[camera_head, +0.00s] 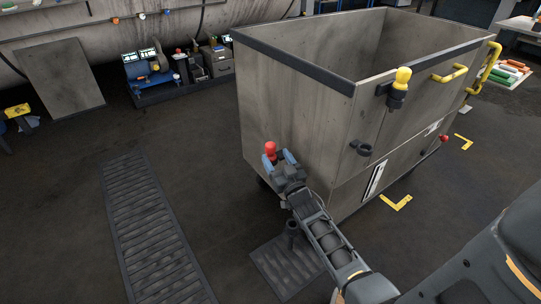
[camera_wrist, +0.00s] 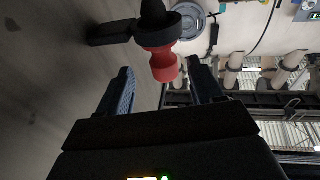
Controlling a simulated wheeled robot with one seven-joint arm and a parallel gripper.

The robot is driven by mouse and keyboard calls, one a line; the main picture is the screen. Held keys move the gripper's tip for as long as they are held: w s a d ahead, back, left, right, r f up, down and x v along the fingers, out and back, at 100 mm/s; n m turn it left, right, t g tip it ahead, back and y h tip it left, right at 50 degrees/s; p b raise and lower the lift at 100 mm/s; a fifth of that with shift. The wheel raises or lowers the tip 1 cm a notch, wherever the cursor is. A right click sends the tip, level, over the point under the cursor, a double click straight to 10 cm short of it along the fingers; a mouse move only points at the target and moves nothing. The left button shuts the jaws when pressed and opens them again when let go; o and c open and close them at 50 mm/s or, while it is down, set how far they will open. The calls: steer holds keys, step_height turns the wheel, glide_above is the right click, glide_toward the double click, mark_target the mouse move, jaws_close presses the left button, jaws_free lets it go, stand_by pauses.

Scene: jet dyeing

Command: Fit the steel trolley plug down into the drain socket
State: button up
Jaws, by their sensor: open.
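A red-headed plug (camera_head: 270,148) stands upright by the near wall of the steel trolley (camera_head: 295,120). In the wrist view the red head (camera_wrist: 164,66) sits at a dark ring bracket (camera_wrist: 110,33) fixed to the trolley wall. My gripper (camera_head: 278,159) is open, its blue fingers either side of the red head in the wrist view (camera_wrist: 161,78); contact is not visible. A yellow-headed plug (camera_head: 400,84) hangs in a bracket on the trolley's right side. A short dark upright tube (camera_head: 291,229), possibly the drain socket, stands on a floor plate beside my arm.
An empty dark ring bracket (camera_head: 361,148) and a small red knob (camera_head: 444,138) are on the trolley's right side. A long floor grating (camera_head: 148,225) lies left. Yellow corner marks (camera_head: 397,203) are on the floor. Open floor lies between grating and trolley.

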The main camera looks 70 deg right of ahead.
mark_target(273, 154)
steer(key=shift+b+x, duration=0.3)
steer(key=shift+x, duration=1.95)
steer(key=shift+w+a, duration=0.2)
steer(key=c, duration=1.2)
step_height(273, 154, up, 10)
steer(key=p, duration=0.4)
